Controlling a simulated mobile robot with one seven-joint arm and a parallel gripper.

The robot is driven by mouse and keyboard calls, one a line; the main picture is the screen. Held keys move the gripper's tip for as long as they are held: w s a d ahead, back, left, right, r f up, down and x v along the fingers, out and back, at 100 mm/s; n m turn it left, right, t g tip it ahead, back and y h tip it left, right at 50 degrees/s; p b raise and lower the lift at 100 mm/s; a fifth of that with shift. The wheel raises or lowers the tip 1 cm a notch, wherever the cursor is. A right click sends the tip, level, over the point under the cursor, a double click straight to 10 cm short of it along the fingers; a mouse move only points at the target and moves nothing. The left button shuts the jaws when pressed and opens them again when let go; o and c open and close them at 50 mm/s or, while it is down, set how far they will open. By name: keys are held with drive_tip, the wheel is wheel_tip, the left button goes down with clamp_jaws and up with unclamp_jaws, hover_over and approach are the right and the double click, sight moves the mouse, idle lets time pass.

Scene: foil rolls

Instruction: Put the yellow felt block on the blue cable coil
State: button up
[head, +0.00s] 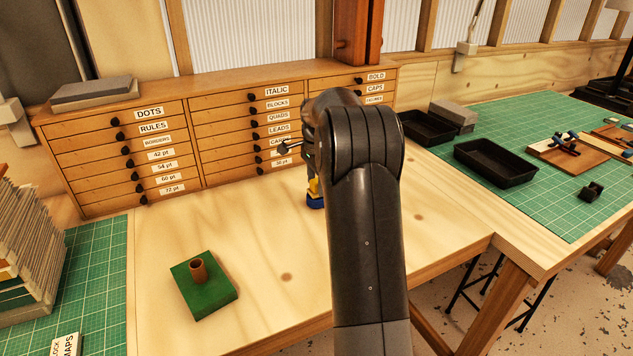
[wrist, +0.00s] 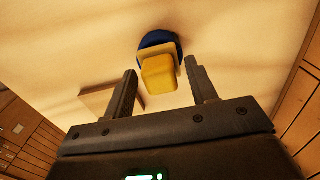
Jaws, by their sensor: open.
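The yellow felt block (wrist: 159,76) is between the spread fingers of my gripper (wrist: 162,68) in the wrist view, with a gap on each side. The blue cable coil (wrist: 158,39) lies against its far end, and a pale edge shows between them. In the head view the yellow block (head: 313,187) appears directly above the blue coil (head: 315,202) on the wooden bench. My arm covers their right side and most of my gripper there. Whether the block bears fully on the coil is hard to tell. My gripper is open and holds nothing.
A green block (head: 212,298) with a brown cylinder (head: 198,270) stands at the front left. A drawer cabinet (head: 160,150) closes off the back. Black trays (head: 495,162) sit on the green mat at right. A pale wooden piece (wrist: 95,101) lies beyond my left finger.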

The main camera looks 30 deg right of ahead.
sight(316, 181)
wheel_tip(316, 181, up, 12)
drive_tip(key=s+a+r+n+t, duration=0.1)
drive_tip(key=s+a+r+n, duration=0.3)
drive_tip(key=s+a+r, duration=0.3)
drive_tip(key=s+a+n+t, duration=0.2)
drive_tip(key=s+a+n, duration=0.4)
drive_tip(key=s, duration=0.5)
drive_tip(key=s+a+f+n+t, duration=0.1)
drive_tip(key=s+a+f+n, duration=0.3)
drive_tip(key=s, duration=0.5)
drive_tip(key=s+a+f+n+t, duration=0.1)
drive_tip(key=s+a+f+n, duration=0.3)
drive_tip(key=s, duration=0.6)
drive_tip(key=shift+f+t, duration=0.3)
drive_tip(key=shift+f, duration=0.1)
